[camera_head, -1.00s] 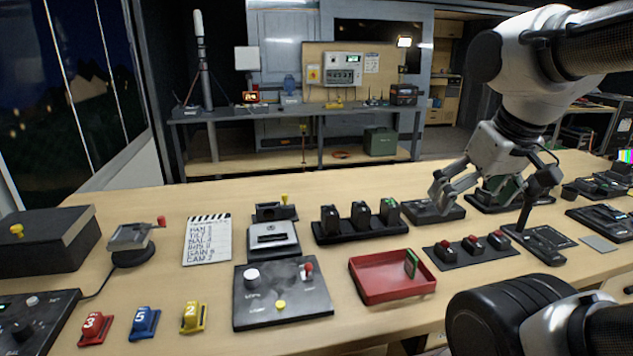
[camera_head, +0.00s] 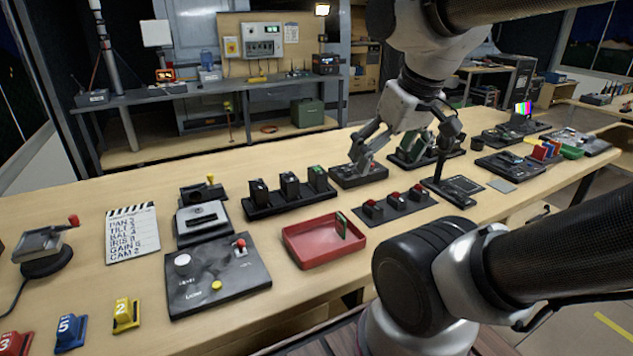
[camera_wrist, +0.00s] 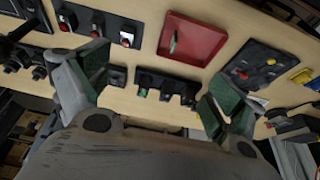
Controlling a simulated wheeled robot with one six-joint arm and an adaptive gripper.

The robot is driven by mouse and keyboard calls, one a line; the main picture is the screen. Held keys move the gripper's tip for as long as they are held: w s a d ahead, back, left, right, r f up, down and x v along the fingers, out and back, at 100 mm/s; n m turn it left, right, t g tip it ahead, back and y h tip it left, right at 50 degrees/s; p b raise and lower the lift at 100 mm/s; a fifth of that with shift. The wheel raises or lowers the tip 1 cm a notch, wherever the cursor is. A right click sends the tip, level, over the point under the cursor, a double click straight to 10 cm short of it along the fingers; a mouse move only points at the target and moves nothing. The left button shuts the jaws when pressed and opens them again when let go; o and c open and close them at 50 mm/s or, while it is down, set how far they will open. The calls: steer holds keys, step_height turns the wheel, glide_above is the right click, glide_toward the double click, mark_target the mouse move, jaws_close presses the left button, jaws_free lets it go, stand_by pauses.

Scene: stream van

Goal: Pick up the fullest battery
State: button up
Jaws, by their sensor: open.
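Three upright black blocks that look like batteries stand in a black rack (camera_head: 290,202) on the bench: a left one (camera_head: 258,192), a middle one (camera_head: 289,185) and a right one (camera_head: 318,179). The right one shows green on top; any charge marks are too small to read. The rack also shows between my fingers in the wrist view (camera_wrist: 168,80), with a green spot at its left end. My gripper (camera_head: 402,150) is open and empty, above the bench to the right of the rack and apart from the batteries.
A red tray (camera_head: 297,252) with a thin green piece (camera_head: 343,226) lies in front of the rack. A black panel with red-topped switches (camera_head: 395,207) is right of the tray. A control panel (camera_head: 215,285) and a clapperboard (camera_head: 132,235) lie left.

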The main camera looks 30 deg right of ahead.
steer(key=shift+w+d+f+m+g, duration=0.15)
steer(key=shift+d+f+g, duration=0.15)
steer(key=shift+f, duration=0.25)
steer(key=shift+w+d+f+m+g, duration=0.15)
steer(key=shift+f+g, duration=0.15)
steer(key=shift+f, duration=0.2)
steer(key=shift+c, duration=0.8)
steer(key=n+g+y, duration=0.3)
steer(key=n+y, duration=0.1)
steer(key=n, duration=1.1)
glide_above(320, 169)
steer(key=d, duration=0.3)
steer(key=f, duration=0.8)
steer(key=shift+w+f, duration=0.25)
steer(key=shift+f, duration=0.1)
steer(key=n, duration=0.3)
steer(key=shift+a+y, duration=0.3)
steer(key=shift+n, duration=0.3)
steer(key=x, duration=0.7)
steer(key=shift+s+a+f, duration=0.25)
steer(key=shift+f, duration=0.05)
steer(key=c, duration=1.3)
